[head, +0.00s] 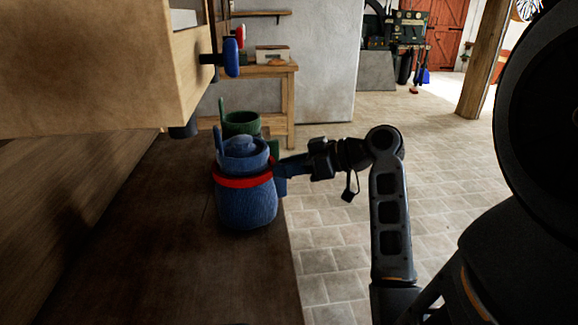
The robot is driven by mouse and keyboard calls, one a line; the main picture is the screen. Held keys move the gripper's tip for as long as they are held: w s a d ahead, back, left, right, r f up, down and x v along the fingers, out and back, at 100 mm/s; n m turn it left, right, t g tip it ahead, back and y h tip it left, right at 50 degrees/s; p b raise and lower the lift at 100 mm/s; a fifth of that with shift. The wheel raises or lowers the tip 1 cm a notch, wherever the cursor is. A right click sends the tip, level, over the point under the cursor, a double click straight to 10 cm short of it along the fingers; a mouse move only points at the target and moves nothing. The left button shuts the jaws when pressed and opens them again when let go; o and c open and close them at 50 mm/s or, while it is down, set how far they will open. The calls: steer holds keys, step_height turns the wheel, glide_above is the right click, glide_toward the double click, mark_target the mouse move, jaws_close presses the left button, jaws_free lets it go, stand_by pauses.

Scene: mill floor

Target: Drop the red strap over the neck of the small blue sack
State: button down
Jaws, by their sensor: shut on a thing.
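A blue sack (247,206) stands upright on the dark wooden bench, with a gathered, rolled top. The red strap (243,182) is a ring whose front arc crosses the sack just below that top. Its right side rises toward my gripper, and its back is hidden behind the sack. My gripper (280,168) reaches in from the right at the height of the sack's neck. It is shut on the strap at the ring's right side, though the fingertips are small and partly hidden here. I cannot tell whether the strap rests on the sack.
A green sack (241,123) stands close behind the blue one. The dark bench top (150,245) is clear in front. A wooden box-like housing (90,75) overhangs the left, with blue and red handles (231,55) at its end. Open tiled floor (335,245) lies to the right.

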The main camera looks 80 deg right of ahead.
steer(key=c, duration=0.9)
jaws_free()
steer(key=v, duration=0.7)
steer(key=shift+s, duration=0.4)
steer(key=shift+r, duration=0.1)
